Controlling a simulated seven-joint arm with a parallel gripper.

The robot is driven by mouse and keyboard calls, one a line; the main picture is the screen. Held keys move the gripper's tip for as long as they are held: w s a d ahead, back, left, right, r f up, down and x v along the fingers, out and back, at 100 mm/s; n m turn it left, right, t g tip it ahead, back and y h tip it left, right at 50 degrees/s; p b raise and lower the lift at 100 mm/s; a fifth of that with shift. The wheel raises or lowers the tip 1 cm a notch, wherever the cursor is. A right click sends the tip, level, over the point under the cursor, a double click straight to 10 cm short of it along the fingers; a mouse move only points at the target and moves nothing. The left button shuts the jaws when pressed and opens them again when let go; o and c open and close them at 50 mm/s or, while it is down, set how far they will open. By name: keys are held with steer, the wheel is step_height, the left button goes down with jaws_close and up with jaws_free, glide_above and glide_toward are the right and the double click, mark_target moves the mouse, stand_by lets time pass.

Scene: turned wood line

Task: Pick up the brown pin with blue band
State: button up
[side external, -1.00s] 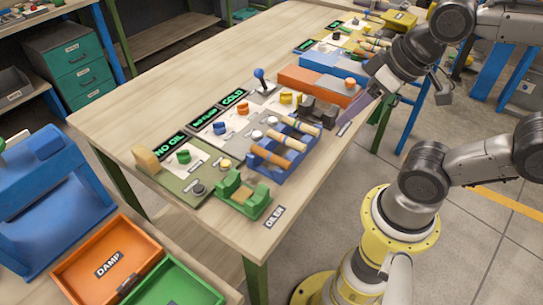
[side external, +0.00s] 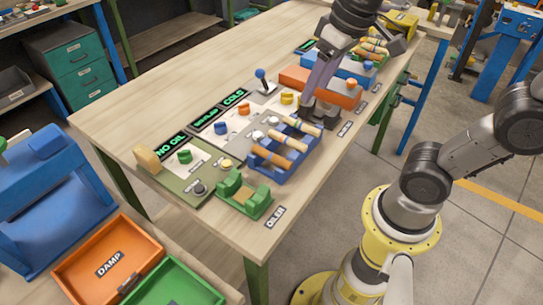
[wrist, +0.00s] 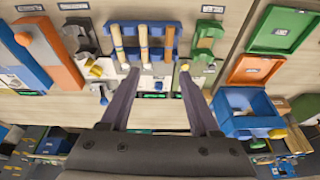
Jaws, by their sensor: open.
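A blue rack (side external: 268,173) on the table holds several banded wooden pins side by side. The darkest, brown pin (side external: 272,157) lies nearest the green fixture; in the wrist view it is the rightmost pin (wrist: 168,42). A blue band is hard to make out on it. Two paler pins (side external: 302,125) lie beside it. My gripper (wrist: 158,69) is open and empty, its two fingers spread on either side of the rack's near edge in the wrist view. In the side view its purple finger (side external: 322,72) is over the table by the grey fixture, apart from the brown pin.
A green fixture (side external: 245,193) stands beside the rack, by the OILER label. A grey fixture (side external: 326,112) and orange and blue blocks (side external: 343,92) stand on the other side. Knobs and lit signs line the panel behind.

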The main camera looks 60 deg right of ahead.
steer(key=w+a+f+g, duration=0.3)
steer(key=w+f, duration=0.2)
steer(key=w, duration=0.3)
glide_above(273, 155)
steer(key=shift+n, duration=0.3)
steer(key=f, duration=0.9)
steer(key=shift+w+a+f, duration=0.15)
steer(key=shift+w+a, duration=0.05)
steer(key=shift+s+d+f, duration=0.1)
steer(key=shift+f, duration=1.4)
steer(key=shift+s+d+f, duration=0.1)
steer(key=shift+f, duration=1.4)
jaws_close()
